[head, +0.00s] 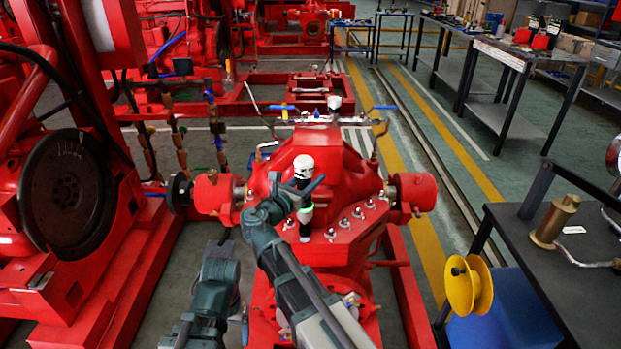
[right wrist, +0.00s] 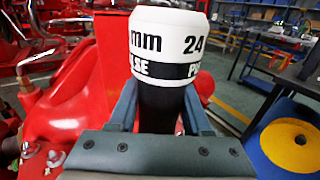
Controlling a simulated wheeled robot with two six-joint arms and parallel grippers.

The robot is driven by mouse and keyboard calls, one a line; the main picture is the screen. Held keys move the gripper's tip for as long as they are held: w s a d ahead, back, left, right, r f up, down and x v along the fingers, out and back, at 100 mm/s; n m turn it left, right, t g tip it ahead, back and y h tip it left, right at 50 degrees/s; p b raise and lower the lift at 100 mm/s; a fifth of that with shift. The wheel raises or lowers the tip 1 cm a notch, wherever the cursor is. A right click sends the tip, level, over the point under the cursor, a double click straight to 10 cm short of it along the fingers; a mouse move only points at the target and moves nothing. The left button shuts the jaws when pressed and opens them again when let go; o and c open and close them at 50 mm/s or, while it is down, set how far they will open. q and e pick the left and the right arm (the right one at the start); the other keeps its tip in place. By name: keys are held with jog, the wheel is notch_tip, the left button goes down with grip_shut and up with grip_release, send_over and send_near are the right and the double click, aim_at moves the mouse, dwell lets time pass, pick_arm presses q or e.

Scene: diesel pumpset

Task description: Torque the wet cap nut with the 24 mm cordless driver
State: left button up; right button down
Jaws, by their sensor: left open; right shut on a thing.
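The cordless driver (head: 303,166) has a white head and a dark body with a pale green band lower down. It stands roughly upright over the red pump casing (head: 345,165). My right gripper (head: 304,186) is shut around its dark body. Several shiny cap nuts (head: 343,223) line the sloping casing flange; I cannot tell which is wet. Whether the driver's lower end touches a nut is unclear. My left gripper (head: 224,236) is open and empty, low left of the casing.
A red engine with a dark flywheel (head: 66,193) stands at the left. At the right are a dark bench (head: 590,262) with a brass cylinder (head: 553,221), a yellow reel (head: 469,284) and a blue bin (head: 500,318). Floor shows between pump and bench.

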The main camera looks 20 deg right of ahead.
aim_at(310, 157)
jog(key=shift+r+p, duration=3.05)
jog(key=shift+r, duration=0.25)
jog(key=shift+f, duration=0.1)
